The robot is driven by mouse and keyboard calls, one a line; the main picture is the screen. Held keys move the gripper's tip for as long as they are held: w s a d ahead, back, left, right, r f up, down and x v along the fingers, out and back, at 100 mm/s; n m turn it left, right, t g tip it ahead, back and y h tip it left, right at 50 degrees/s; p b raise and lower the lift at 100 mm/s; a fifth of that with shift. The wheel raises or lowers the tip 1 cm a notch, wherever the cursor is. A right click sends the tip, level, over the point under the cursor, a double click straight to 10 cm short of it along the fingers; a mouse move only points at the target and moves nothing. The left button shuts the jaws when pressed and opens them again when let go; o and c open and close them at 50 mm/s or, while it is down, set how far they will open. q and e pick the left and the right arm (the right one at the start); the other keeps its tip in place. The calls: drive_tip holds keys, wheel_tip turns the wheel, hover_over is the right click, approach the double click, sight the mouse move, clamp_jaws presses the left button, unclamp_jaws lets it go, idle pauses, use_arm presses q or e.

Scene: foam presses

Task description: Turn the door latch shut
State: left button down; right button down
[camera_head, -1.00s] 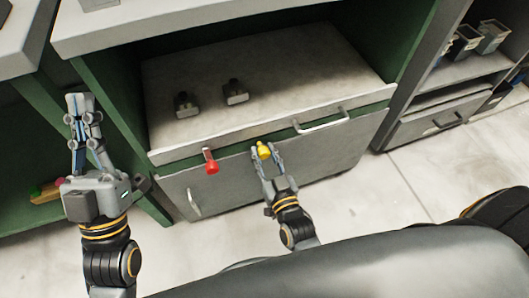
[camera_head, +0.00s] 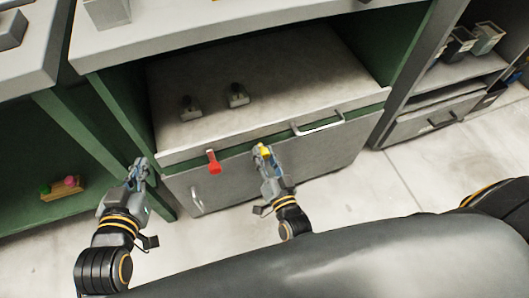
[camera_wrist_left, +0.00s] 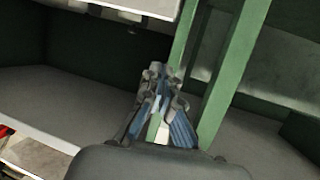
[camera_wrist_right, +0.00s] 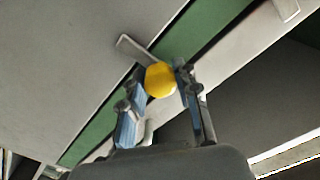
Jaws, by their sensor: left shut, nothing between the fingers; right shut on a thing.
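The yellow-knobbed latch (camera_head: 264,150) sits at the top edge of the grey door (camera_head: 235,180) below the work surface. My right gripper (camera_head: 262,158) is shut on the yellow knob, which shows between its fingers in the right wrist view (camera_wrist_right: 160,79). A grey latch bar (camera_wrist_right: 131,47) extends from the knob across the green strip. A red-handled latch (camera_head: 213,161) hangs downward to the left of the yellow one. My left gripper (camera_head: 139,170) is shut and empty, left of the door near a green post; it also shows in the left wrist view (camera_wrist_left: 160,85).
A drawer handle (camera_head: 318,126) is right of the yellow latch, and a door handle (camera_head: 196,200) is at lower left. Two small dark fixtures (camera_head: 236,96) stand on the work surface. A wooden block with coloured knobs (camera_head: 62,188) lies in the left bay. The pale floor in front is open.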

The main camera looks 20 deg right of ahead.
use_arm(q)
drive_tip(key=shift+s+a+f+g, duration=0.25)
drive_tip(key=shift+s+f+g, duration=0.2)
drive_tip(key=shift+f, duration=0.35)
use_arm(e)
drive_tip(key=shift+m, duration=0.3)
drive_tip(key=shift+r, duration=0.1)
drive_tip(key=c, duration=1)
unclamp_jaws()
drive_tip(key=shift+s, duration=0.2)
drive_tip(key=s, duration=1.1)
drive_tip(key=shift+s+d, duration=0.2)
drive_tip(key=shift+s, duration=0.05)
